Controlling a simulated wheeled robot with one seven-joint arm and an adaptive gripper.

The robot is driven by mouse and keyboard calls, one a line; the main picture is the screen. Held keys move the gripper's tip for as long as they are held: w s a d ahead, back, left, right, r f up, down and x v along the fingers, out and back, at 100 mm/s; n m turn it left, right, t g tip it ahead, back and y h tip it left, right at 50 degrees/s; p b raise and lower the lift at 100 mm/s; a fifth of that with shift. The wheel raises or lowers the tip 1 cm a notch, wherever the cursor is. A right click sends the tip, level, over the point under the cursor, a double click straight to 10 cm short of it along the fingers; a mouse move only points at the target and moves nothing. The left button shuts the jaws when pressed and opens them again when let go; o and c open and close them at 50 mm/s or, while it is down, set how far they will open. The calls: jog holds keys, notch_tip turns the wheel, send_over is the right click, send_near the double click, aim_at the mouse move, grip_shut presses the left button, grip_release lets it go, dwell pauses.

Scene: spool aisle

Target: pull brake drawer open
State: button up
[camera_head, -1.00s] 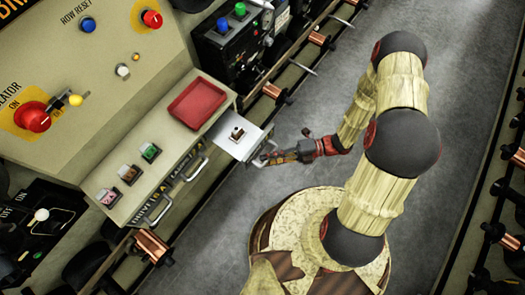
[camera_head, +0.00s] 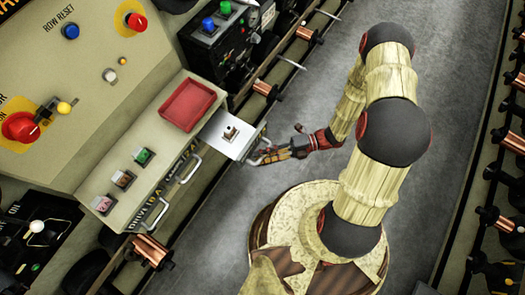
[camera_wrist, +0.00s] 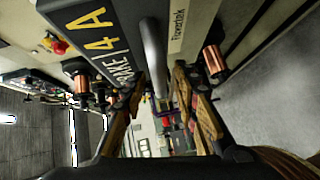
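The brake drawer (camera_head: 222,141) stands partly out of the beige console, its pale inside showing with a small brown and white item (camera_head: 231,132) in it. My gripper (camera_head: 258,158) is at the drawer's front. In the wrist view, the dark drawer front (camera_wrist: 75,15) reads "BRAKE 4A". The silver handle (camera_wrist: 153,45) runs between the two fingers of my gripper (camera_wrist: 158,88), which appear closed around it. The exact contact is hard to see.
A red tray (camera_head: 187,105) and several small buttons sit on the console ledge. Another handled drawer front (camera_head: 160,190) is beside the open one. Copper spools (camera_head: 266,89) line the rail. Grey floor (camera_head: 300,95) is clear along the aisle.

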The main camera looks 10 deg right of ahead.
jog(key=w+d+r, duration=0.1)
jog(key=d, duration=1)
jog(key=shift+d+r, duration=0.35)
jog(key=shift+d, duration=0.05)
